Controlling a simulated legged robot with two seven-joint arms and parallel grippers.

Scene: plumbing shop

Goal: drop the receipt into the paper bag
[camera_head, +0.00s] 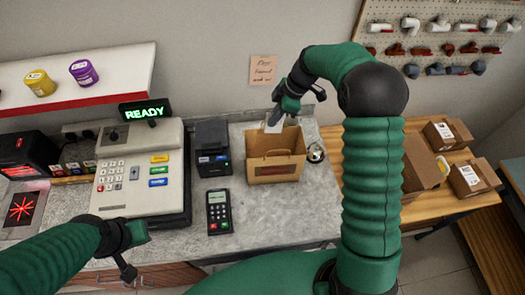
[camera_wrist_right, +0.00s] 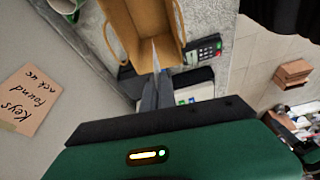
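The brown paper bag (camera_head: 275,168) stands upright and open-topped on the grey counter, its handles up. It also shows in the right wrist view (camera_wrist_right: 132,25). My right gripper (camera_head: 279,112) is above the bag's back edge, pointing down. It is shut on the receipt (camera_head: 274,124), a small white slip that hangs over the bag's opening. In the right wrist view the receipt (camera_wrist_right: 155,55) shows nearly edge-on between the fingertips (camera_wrist_right: 157,85), in front of the bag's mouth. My left gripper (camera_head: 130,253) is low over the counter's front left; its finger gap is unclear.
A cash register (camera_head: 140,185) stands left of the bag, with a black receipt printer (camera_head: 212,148) and card terminal (camera_head: 218,212) between. Cardboard boxes (camera_head: 468,178) lie on a wooden table. The counter before the bag is clear.

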